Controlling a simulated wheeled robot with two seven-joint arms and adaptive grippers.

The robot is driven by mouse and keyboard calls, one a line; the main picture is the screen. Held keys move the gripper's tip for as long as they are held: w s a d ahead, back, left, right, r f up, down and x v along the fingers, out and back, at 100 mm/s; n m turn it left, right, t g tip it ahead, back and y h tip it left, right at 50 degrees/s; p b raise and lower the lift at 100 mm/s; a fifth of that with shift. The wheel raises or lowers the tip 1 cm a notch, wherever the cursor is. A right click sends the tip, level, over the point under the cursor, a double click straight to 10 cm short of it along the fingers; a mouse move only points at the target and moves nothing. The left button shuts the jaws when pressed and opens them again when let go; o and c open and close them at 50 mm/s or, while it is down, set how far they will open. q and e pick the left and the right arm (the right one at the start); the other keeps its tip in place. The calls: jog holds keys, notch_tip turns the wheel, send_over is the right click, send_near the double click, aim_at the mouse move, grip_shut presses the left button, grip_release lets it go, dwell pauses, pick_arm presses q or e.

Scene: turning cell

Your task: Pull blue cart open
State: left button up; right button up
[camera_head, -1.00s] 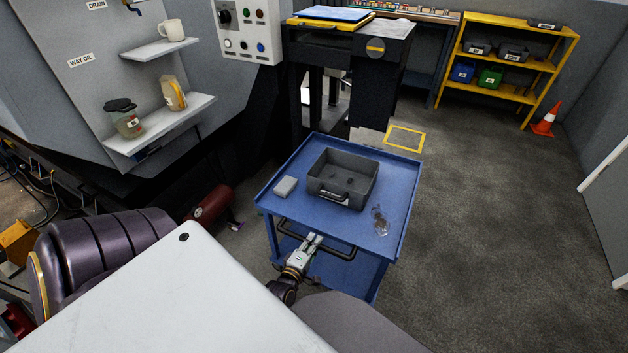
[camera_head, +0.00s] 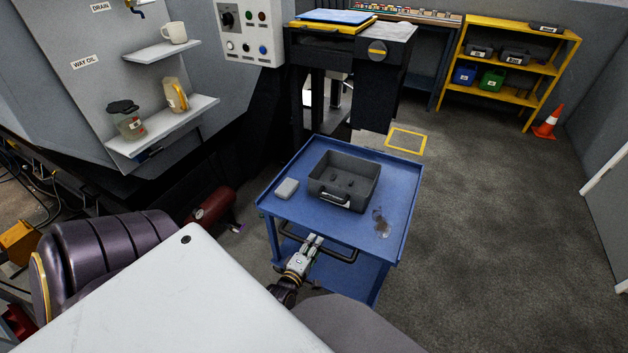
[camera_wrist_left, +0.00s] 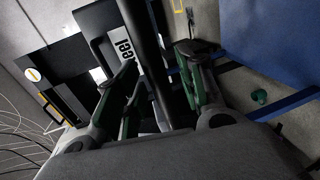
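The blue cart (camera_head: 270,202) stands in the middle of the head view, with a dark bar handle (camera_head: 342,256) along its near side. My left gripper (camera_head: 315,240) is at the middle of that handle. In the left wrist view, the dark bar (camera_wrist_left: 152,65) runs between the two green-padded fingers of my left gripper (camera_wrist_left: 160,75). The fingers stand apart, with a gap visible between the bar and the right finger; contact on the left side is unclear. My right gripper is not in view.
On the cart are a grey bin (camera_head: 343,181), a small light block (camera_head: 287,188) and a small unclear item (camera_head: 381,223). A red cylinder (camera_head: 212,207) lies left of the cart. A dark machine stand (camera_head: 375,90) is behind it. Floor to the right is clear up to an orange cone (camera_head: 547,122).

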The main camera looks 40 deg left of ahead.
pick_arm(q)
jog(key=v, duration=1.1)
jog(key=shift+s, duration=0.25)
jog(key=shift+r, duration=0.15)
dwell(0.6)
